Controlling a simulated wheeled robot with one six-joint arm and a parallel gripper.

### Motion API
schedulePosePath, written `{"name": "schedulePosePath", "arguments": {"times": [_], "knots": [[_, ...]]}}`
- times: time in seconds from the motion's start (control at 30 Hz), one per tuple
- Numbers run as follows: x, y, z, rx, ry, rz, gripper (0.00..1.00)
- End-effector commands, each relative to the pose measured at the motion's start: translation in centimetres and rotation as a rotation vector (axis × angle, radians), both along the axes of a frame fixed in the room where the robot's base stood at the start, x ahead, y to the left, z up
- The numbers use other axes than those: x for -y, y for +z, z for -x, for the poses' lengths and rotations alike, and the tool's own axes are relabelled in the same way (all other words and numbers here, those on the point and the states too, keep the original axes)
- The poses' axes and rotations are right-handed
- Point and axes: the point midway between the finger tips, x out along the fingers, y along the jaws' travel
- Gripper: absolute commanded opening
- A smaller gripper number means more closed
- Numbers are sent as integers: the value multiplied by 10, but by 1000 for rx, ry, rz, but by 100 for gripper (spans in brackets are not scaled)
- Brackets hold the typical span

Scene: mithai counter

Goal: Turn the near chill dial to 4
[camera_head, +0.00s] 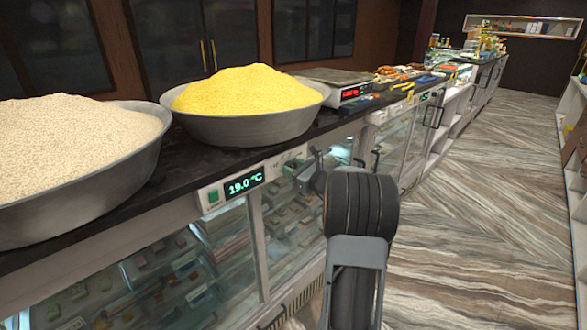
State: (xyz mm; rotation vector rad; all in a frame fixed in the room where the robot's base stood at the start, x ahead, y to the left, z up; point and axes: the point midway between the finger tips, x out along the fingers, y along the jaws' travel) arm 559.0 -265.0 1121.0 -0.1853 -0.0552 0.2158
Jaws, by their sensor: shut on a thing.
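The near control panel (262,172) is a pale strip under the dark counter edge, with a green-lit display (244,183) reading 19.0 °C and a green button (213,197) left of it. My gripper (296,170) is at the right end of this strip, shut on the near chill dial. The dial is mostly hidden by the gripper and too small to read, so its pointer setting cannot be told. My dark arm fills the lower middle of the view.
A bowl of yellow grains (243,127) and a bowl of pale grains (60,195) stand on the counter (190,158). A scale (338,82) with a red display sits behind them. Glass-fronted cases (180,275) lie below. The striped floor (480,230) to the right is clear.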

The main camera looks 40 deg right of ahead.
Motion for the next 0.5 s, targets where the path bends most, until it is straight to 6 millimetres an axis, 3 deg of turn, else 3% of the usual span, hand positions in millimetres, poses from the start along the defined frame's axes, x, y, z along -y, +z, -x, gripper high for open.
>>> {"name": "schedulePosePath", "arguments": {"times": [0.27, 0.3, 0.5], "knots": [[0, 0, 0, 1, 1, 0, 16], [0, 0, 0, 1, 1, 0, 42], [0, 0, 0, 0, 1, 1, 61]]}}
